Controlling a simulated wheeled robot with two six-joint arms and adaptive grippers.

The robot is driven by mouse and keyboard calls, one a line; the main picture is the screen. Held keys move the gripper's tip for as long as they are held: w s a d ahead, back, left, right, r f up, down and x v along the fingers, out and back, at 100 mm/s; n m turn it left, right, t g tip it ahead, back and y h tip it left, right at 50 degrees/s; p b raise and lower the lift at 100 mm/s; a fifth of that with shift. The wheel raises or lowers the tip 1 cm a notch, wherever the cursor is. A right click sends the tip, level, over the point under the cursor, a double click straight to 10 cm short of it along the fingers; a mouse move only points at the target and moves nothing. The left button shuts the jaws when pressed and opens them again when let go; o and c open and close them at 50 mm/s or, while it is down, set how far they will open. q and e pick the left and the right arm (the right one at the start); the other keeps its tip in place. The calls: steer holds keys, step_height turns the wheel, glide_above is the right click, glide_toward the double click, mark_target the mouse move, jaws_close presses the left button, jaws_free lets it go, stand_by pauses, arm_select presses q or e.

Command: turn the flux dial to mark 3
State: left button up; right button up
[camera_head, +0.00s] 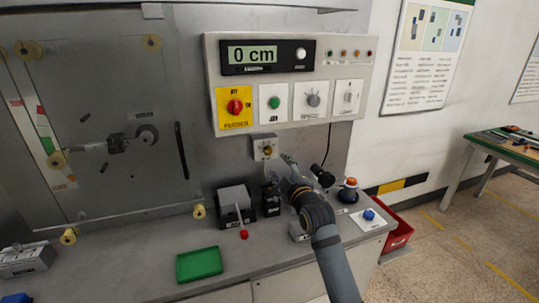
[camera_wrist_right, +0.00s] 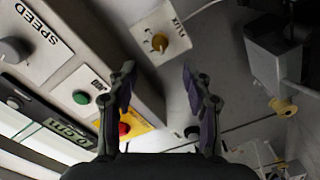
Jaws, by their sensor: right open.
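The flux dial is a brass knob (camera_head: 267,150) on a small light-grey box mounted on the panel below the control box. In the right wrist view, the knob (camera_wrist_right: 159,42) sits on a plate lettered FLUX. Its mark numbers are too small to read. My right gripper (camera_head: 281,168) is just below and to the right of the dial, apart from it. In the right wrist view, the fingers of this gripper (camera_wrist_right: 158,74) are spread with nothing between them, and the dial lies beyond the fingertips. My left gripper is not in view.
A control box (camera_head: 212,60) with a "0 cm" display, a red knob (camera_head: 235,106), a green button (camera_head: 274,103) and grey dials is above. A grey block with a red-tipped lever (camera_head: 243,234), a green tray (camera_head: 199,264) and a blue button (camera_head: 369,214) are on the bench.

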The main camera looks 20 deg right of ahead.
mark_target(269, 152)
steer(key=w+p, duration=0.2)
steer(key=w, duration=0.8)
steer(key=shift+w+a, duration=0.15)
steer(key=shift+w, duration=0.15)
jaws_close()
